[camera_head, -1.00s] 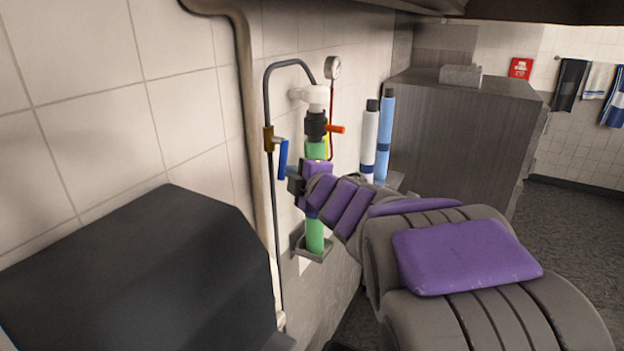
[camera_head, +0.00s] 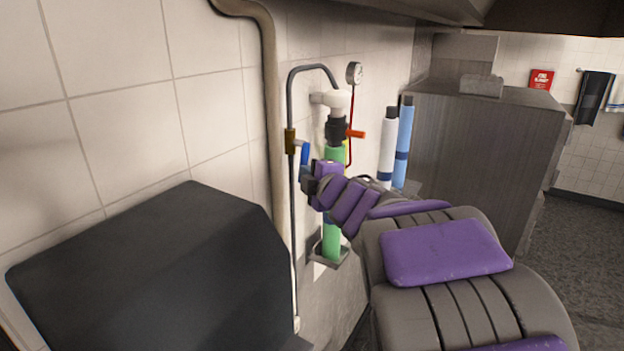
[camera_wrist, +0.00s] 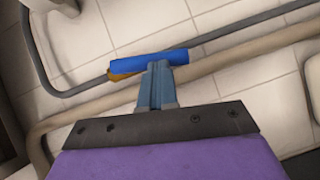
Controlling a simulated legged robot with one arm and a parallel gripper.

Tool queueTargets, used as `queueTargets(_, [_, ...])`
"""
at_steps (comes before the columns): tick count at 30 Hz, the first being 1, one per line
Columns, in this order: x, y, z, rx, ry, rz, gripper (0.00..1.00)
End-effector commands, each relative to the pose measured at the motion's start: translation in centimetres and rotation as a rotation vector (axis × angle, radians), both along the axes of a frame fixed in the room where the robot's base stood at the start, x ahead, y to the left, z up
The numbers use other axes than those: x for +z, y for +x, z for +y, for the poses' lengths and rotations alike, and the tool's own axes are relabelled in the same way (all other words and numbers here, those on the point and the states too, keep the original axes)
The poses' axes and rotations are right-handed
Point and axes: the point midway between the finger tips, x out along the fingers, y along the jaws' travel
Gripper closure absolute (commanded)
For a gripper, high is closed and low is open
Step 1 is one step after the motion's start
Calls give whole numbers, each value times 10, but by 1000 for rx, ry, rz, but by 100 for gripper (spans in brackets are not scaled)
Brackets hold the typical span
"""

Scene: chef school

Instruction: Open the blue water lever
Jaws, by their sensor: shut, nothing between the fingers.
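The blue water lever (camera_head: 304,153) hangs down beside its brass valve (camera_head: 290,141) on a thin dark pipe along the tiled wall. In the wrist view the lever (camera_wrist: 149,62) lies across the tips of my gripper (camera_wrist: 157,68), with the brass valve (camera_wrist: 122,76) partly hidden behind it. My gripper's fingers are together with nothing between them. The tips are at or very near the lever; I cannot tell if they touch. In the head view my gripper (camera_head: 306,180) is at the lever's lower end and partly covers it.
A green filter cylinder (camera_head: 332,240) with an orange handle (camera_head: 355,134) and a pressure gauge (camera_head: 354,73) is just behind my arm. White (camera_head: 388,150) and blue (camera_head: 404,145) cylinders stand further right. A dark box (camera_head: 150,270) fills the lower left. A thick beige pipe (camera_head: 270,110) runs down the wall.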

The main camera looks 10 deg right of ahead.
Motion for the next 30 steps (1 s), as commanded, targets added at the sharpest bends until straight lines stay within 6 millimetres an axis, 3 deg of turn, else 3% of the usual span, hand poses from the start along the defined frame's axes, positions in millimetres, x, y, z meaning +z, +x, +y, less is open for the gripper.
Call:
queueTargets(1, [-8, 1, -2, 1, -14, -15, 100])
queueTargets(9, [-12, 6, -10, 2, -92, -96, 100])
queueTargets(30, [-8, 10, -11, 5, -166, -170, 100])
